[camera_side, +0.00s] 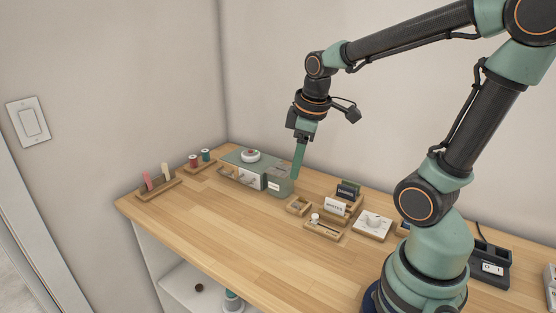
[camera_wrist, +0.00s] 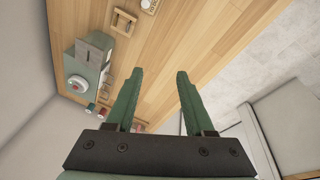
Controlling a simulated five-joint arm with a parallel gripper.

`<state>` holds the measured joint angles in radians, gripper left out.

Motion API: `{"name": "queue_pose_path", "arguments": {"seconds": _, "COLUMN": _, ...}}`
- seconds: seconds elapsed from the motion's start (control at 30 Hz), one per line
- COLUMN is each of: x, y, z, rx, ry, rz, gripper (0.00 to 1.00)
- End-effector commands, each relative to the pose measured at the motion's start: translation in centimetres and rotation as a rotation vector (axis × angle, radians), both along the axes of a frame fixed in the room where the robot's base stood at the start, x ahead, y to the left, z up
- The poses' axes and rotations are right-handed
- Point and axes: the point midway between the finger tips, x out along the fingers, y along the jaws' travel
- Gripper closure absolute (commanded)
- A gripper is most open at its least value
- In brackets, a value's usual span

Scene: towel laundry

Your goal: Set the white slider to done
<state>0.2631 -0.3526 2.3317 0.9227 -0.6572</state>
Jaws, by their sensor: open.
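A small wooden holder (camera_side: 322,229) with a white knob (camera_side: 315,218) stands on the table right of centre in the side view. It may be the white slider, but it is too small for me to read any marks or tell its setting. My gripper (camera_side: 295,178) points down over the back of the table, left of that knob, in front of or above the grey-green box; the gap is unclear. In the wrist view my gripper (camera_wrist: 160,71) has its two green fingers spread, with nothing between them.
The grey-green box (camera_side: 243,177) carries a round white and red piece (camera_side: 250,155). Spools (camera_side: 205,155) are at left. The table's front middle is clear.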

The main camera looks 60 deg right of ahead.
Motion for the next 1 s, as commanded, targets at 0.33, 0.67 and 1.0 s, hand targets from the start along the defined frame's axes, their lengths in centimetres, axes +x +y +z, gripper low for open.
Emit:
{"name": "queue_pose_path", "arguments": {"seconds": 0.33, "x": -1.1, "y": -7.4, "z": -5.3, "rx": 0.009, "ry": 0.224, "rz": 0.337, "gripper": 0.47}}
{"name": "queue_pose_path", "arguments": {"seconds": 0.67, "x": -1.5, "y": -8.1, "z": -7.9, "rx": 0.020, "ry": 0.246, "rz": 0.392, "gripper": 0.47}}
{"name": "queue_pose_path", "arguments": {"seconds": 1.0, "x": -1.5, "y": -8.0, "z": -14.1, "rx": 0.021, "ry": 0.246, "rz": 0.391, "gripper": 0.47}}
